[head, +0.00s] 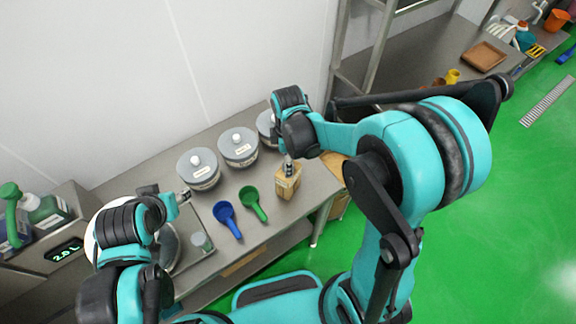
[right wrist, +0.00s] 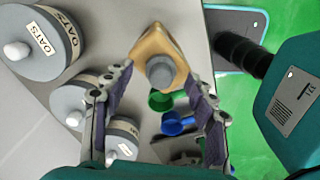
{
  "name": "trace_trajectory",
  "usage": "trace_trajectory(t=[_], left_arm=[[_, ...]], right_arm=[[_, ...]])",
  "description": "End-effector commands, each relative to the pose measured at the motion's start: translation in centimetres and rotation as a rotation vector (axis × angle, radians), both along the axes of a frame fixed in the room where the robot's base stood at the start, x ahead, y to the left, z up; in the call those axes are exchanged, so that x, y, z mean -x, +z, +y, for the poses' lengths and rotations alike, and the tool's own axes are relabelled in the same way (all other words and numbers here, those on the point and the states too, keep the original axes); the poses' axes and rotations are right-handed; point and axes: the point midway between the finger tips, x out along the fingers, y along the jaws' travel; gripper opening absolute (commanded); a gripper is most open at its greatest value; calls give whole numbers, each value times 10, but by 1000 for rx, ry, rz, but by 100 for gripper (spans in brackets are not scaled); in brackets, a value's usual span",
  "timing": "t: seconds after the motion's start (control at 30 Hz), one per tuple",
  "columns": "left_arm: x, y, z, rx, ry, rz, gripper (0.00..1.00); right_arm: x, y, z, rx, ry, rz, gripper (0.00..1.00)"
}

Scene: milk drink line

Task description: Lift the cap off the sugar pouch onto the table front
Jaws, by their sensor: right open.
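The sugar pouch (head: 287,187) is a tan, squarish pack with a label, standing on the steel table near its right end. Its grey round cap (right wrist: 160,72) sits on top of the pouch in the right wrist view. My right gripper (head: 289,163) is above the pouch, pointing down. In the right wrist view its open fingers (right wrist: 158,82) lie either side of the cap, with gaps on both sides. In the head view the gripper partly hides the cap. My left gripper (head: 184,196) is at the left, near a grey lidded canister (head: 199,170); its opening is unclear.
Several grey canisters stand along the wall, including a middle one (head: 239,148). A blue scoop (head: 227,217) and a green scoop (head: 253,203) lie left of the pouch. Bare table front lies around the scoops.

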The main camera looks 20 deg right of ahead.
Motion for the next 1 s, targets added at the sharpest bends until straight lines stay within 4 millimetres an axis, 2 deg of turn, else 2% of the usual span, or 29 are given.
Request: trace_trajectory(t=[0.1,0.33,0.37,0.4,0.5,0.87,1.0], left_arm=[[0,-3,0,0,0,0,47],[0,-2,0,0,0,0,47],[0,-2,0,0,0,0,47],[0,-2,0,0,0,0,47],[0,-2,0,0,0,0,47],[0,-2,0,0,0,0,47],[0,0,0,0,0,0,47]], right_arm=[[0,-11,0,0,0,0,57],[0,-11,0,0,-1,0,57],[0,-11,0,0,-1,0,52],[0,-11,0,0,-1,0,41],[0,-11,0,0,-1,0,20],[0,-11,0,0,-1,0,20],[0,-4,0,0,-1,0,20]])
